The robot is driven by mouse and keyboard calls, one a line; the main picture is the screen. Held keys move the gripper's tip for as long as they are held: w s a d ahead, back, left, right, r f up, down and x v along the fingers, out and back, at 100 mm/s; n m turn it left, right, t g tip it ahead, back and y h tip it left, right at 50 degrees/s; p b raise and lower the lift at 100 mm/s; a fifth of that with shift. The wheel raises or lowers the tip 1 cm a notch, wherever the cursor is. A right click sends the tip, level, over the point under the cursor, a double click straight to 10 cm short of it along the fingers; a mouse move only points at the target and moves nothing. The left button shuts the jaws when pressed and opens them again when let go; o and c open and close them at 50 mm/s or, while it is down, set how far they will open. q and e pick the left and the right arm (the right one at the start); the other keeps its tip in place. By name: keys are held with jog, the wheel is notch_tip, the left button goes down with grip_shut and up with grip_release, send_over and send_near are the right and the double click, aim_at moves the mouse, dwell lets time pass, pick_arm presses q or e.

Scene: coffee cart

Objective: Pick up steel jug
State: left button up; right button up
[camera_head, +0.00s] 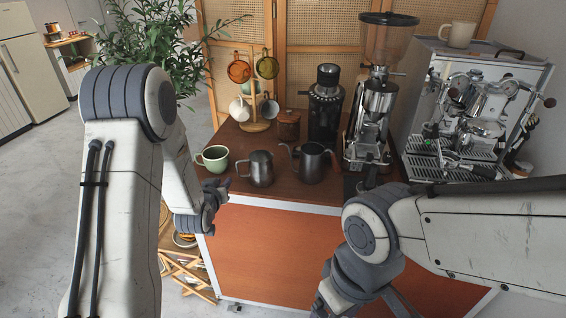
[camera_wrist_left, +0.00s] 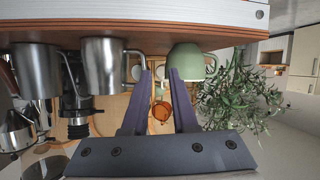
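The steel jug (camera_head: 261,168) stands upright near the front edge of the brown cart top (camera_head: 240,188), its handle on the left. In the left wrist view, which is upside down, the jug (camera_wrist_left: 103,65) is left of the fingers, its handle close to one fingertip. My left gripper (camera_head: 224,190) is in front of the cart's edge, between the green mug (camera_head: 213,158) and the jug. Its two fingers (camera_wrist_left: 159,72) are apart with nothing between them. My right gripper (camera_head: 328,300) is at the bottom edge, mostly cut off, so its fingers are hidden.
A dark gooseneck kettle (camera_head: 313,163) stands right of the jug. The green mug (camera_wrist_left: 187,65) is close beside the left fingers. Behind are a mug tree (camera_head: 254,125), a brown canister (camera_head: 289,125) and grinders (camera_head: 325,105). An espresso machine (camera_head: 478,110) is at right.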

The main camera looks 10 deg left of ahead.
aim_at(238, 172)
jog(key=shift+o, duration=0.3)
jog(key=shift+w+d+r, duration=0.15)
jog(key=shift+w+d, duration=0.3)
jog(key=shift+w, duration=0.1)
pick_arm(q)
jog(key=w, duration=0.2)
jog(key=w+d+f, duration=0.1)
jog(key=w, duration=0.1)
jog(key=w+d+f+p, duration=0.1)
jog(key=w, duration=0.2)
jog(key=shift+d, duration=0.1)
jog(key=p+x, duration=0.1)
jog(key=x, duration=0.2)
jog(key=shift+w+d+f+p, duration=0.1)
jog(key=shift+w+d+p, duration=0.05)
jog(key=shift+w+p, duration=0.25)
jog(key=shift+w+f, duration=0.3)
jog(key=shift+w, duration=0.3)
pick_arm(e)
notch_tip(238, 172, up, 3)
jog(key=shift+f, duration=0.15)
pick_arm(q)
jog(key=shift+c, duration=0.4)
grip_shut()
jog(key=shift+r, duration=0.1)
